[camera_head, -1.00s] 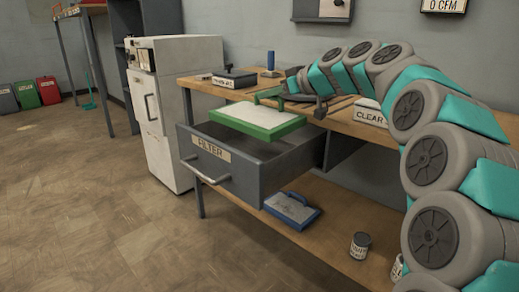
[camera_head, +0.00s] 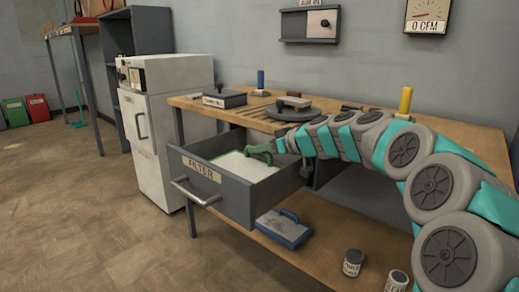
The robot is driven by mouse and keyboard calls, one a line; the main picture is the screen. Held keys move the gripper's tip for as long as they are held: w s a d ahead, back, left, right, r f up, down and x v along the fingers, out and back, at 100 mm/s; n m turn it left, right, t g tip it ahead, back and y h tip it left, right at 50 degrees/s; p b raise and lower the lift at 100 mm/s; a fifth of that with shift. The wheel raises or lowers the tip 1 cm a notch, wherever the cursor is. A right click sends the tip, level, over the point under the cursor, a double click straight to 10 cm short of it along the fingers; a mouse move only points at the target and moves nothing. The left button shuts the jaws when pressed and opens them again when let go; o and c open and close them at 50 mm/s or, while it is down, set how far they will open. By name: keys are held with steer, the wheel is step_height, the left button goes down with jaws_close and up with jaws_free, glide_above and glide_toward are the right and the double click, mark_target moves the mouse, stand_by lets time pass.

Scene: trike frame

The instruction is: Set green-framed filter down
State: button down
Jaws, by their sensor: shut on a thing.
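The green-framed filter (camera_head: 245,167) is inside the open grey drawer labelled FILTER (camera_head: 230,200). Its white top and part of its green rim show below the drawer's edge. The front wall hides its lower side, so I cannot tell whether it touches the drawer floor. My gripper (camera_head: 270,151) reaches in over the drawer's right side from the bench and is shut on the filter's green handle. The fingertips are small and partly hidden.
A blue-framed filter (camera_head: 284,228) lies on the lower shelf, below the drawer. Two cans (camera_head: 353,262) stand on that shelf to the right. A dark round plate (camera_head: 293,112) and a dark box (camera_head: 224,99) are on the bench top. A white cabinet (camera_head: 160,130) stands left of the bench.

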steer(key=shift+f+b, duration=0.55)
steer(key=shift+b, duration=0.45)
steer(key=c, duration=0.8)
jaws_free()
steer(key=shift+r+p, duration=0.45)
steer(key=shift+p, duration=0.2)
steer(key=v, duration=1.2)
steer(key=shift+r, duration=0.2)
